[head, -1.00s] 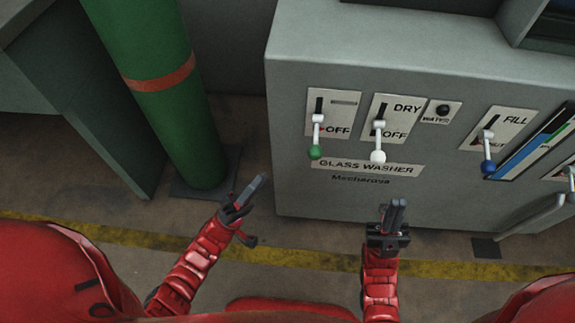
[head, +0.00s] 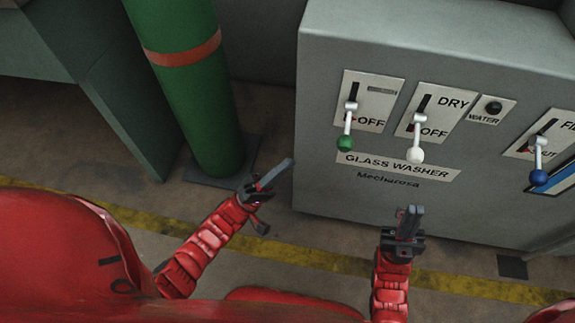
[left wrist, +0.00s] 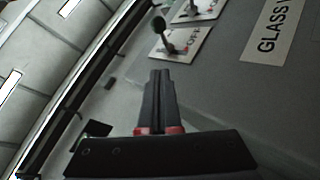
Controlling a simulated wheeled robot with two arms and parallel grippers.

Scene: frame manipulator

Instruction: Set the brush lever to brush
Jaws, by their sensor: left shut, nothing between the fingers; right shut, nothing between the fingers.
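A lever with a green knob (head: 345,143) sits on the leftmost white plate of the grey glass washer. It points down beside the word OFF; the plate's upper label is too small to read. A white-knobbed lever (head: 415,154) on the DRY/OFF plate also points down. My left gripper (head: 288,166) is shut and empty, below and left of the green knob, apart from it. In the left wrist view its closed fingers (left wrist: 158,82) point towards a plate with a dark-knobbed lever (left wrist: 164,28). My right gripper (head: 411,211) is shut and empty below the white knob.
A blue-knobbed lever (head: 539,177) and a black WATER knob (head: 493,108) are further right on the washer (head: 325,115). A green pillar (head: 195,90) with an orange band stands left of it. Floor lies open between them.

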